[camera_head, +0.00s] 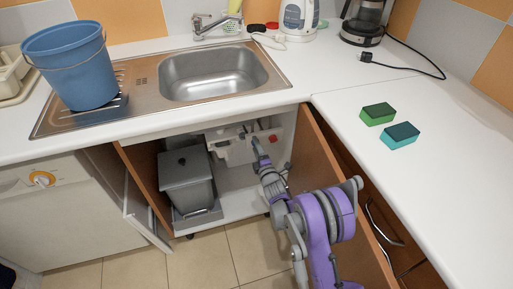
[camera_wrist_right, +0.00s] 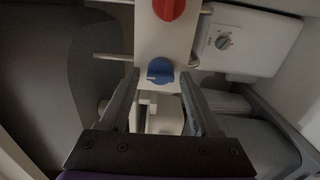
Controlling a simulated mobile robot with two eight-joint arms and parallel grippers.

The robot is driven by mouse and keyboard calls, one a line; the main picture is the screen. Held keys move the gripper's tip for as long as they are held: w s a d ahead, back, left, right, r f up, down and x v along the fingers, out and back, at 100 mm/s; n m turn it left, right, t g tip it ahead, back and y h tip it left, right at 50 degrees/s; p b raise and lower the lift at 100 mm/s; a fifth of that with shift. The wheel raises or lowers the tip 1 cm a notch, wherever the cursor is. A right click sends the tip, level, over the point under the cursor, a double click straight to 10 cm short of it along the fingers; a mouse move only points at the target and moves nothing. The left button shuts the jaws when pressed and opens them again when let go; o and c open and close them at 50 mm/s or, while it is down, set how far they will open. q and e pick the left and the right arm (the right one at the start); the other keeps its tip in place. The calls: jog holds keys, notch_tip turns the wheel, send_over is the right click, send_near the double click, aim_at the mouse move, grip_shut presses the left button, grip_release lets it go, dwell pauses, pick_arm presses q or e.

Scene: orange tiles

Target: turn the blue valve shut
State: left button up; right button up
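The blue valve (camera_wrist_right: 159,71) is a round knob with a raised handle on a white panel (camera_wrist_right: 150,40) inside the open under-sink cabinet. In the right wrist view it lies between the tips of my right gripper (camera_wrist_right: 160,76). The fingers are open, with a gap on each side of the knob; I cannot tell how far the tips are from the panel. In the head view my right gripper (camera_head: 257,148) reaches into the cabinet, and the blue valve is not visible there. My left gripper is not in view.
A red valve (camera_wrist_right: 168,8) sits above the blue one, also seen in the head view (camera_head: 273,139). A grey bin (camera_head: 186,180) stands left in the cabinet. A white box with a dial (camera_wrist_right: 246,42) is on the right in the wrist view. An open door (camera_head: 335,165) flanks my arm.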

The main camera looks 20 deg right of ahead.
jog(key=shift+o, duration=0.2)
jog(key=shift+s, duration=0.1)
jog(key=s, duration=1)
jog(key=shift+s+d+p, duration=0.2)
jog(key=shift+s+p, duration=0.1)
jog(key=shift+p, duration=0.15)
